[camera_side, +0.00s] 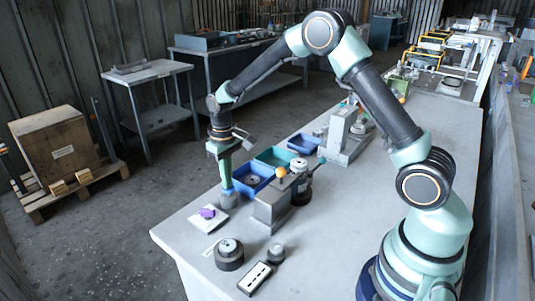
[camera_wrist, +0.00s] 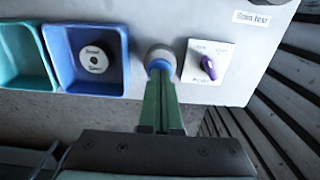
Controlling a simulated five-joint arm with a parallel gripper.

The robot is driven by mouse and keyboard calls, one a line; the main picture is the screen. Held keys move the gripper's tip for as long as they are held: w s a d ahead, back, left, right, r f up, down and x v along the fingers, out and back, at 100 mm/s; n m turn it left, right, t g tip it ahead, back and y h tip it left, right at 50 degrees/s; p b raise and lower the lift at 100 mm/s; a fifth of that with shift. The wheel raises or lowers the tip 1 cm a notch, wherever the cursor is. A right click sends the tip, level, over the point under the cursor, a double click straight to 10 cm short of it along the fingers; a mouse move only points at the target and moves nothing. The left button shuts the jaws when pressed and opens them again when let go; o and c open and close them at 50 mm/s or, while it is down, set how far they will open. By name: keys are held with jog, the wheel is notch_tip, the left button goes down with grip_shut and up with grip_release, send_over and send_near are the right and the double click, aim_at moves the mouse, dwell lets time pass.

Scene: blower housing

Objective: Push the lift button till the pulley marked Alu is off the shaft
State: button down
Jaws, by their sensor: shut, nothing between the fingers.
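My gripper (camera_side: 227,187) is shut and empty, pointing down at the near left of the bench. Its green fingers (camera_wrist: 160,72) end at a short grey post with a blue ring (camera_wrist: 160,55), also seen in the side view (camera_side: 229,199). The fingertips overlap its top; I cannot tell whether they press it. No lift button label is readable. A round disc (camera_wrist: 94,59) with small lettering lies in a blue bin (camera_wrist: 112,89). Other round parts are a pulley on a black base (camera_side: 229,252) and a small disc (camera_side: 276,253). I cannot read Alu on any.
A white plate (camera_wrist: 193,74) with a purple knob (camera_wrist: 208,67) lies beside the post. A grey fixture (camera_side: 271,207) with an orange ball lever (camera_side: 281,172) stands to the right. A teal bin (camera_side: 275,157) is behind.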

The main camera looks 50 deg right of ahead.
jog(key=shift+f, duration=0.65)
jog(key=shift+r, duration=1.05)
dwell(0.4)
jog(key=shift+r, duration=2.9)
jog(key=shift+r, duration=0.1)
